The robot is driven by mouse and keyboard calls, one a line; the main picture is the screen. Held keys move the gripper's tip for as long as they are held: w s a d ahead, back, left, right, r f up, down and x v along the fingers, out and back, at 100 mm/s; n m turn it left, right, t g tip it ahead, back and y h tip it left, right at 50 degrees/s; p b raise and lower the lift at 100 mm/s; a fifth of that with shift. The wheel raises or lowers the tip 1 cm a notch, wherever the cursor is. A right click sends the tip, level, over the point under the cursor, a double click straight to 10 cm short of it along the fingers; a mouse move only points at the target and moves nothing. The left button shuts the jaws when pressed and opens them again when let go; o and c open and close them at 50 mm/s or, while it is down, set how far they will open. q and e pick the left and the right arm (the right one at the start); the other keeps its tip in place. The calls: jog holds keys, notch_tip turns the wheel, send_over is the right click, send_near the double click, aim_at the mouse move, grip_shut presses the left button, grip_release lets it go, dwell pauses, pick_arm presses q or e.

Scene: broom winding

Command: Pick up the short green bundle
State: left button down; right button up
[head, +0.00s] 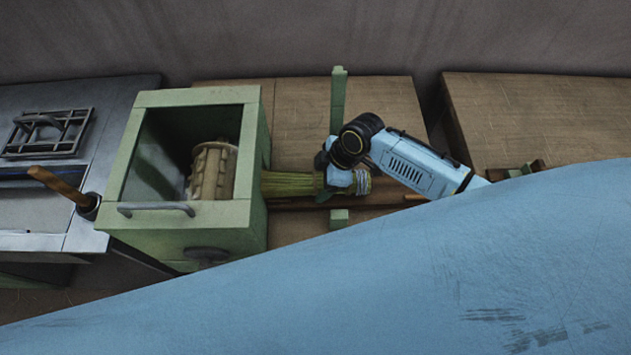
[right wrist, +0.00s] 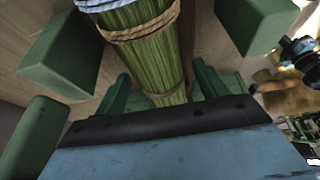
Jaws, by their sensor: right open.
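The green bundle (head: 290,184) lies level, running right from the green box machine to my right gripper. Its left end meets the machine's side, and I cannot tell how far it reaches inside. My right gripper (head: 341,178) is open at the bundle's right end, partly hiding it. In the right wrist view the bundle (right wrist: 151,60) runs between green uprights on both sides, with twine bands around it. I cannot tell whether the gripper touches it. My left gripper is out of view.
The green box machine (head: 187,98) has an open top with a ribbed tan drum (head: 212,172) inside. A tall green post (head: 338,95) stands just behind my right gripper. A grey metal bench (head: 30,215) with a wooden handle (head: 58,184) is at left. Brown wooden table tops (head: 295,110) lie behind.

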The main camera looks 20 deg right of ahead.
jog(key=shift+w+a+f, duration=0.1)
jog(key=shift+a+f, duration=0.1)
jog(key=shift+f, duration=0.3)
jog(key=c, duration=1.2)
jog(key=shift+o, duration=0.2)
jog(key=shift+r, duration=0.1)
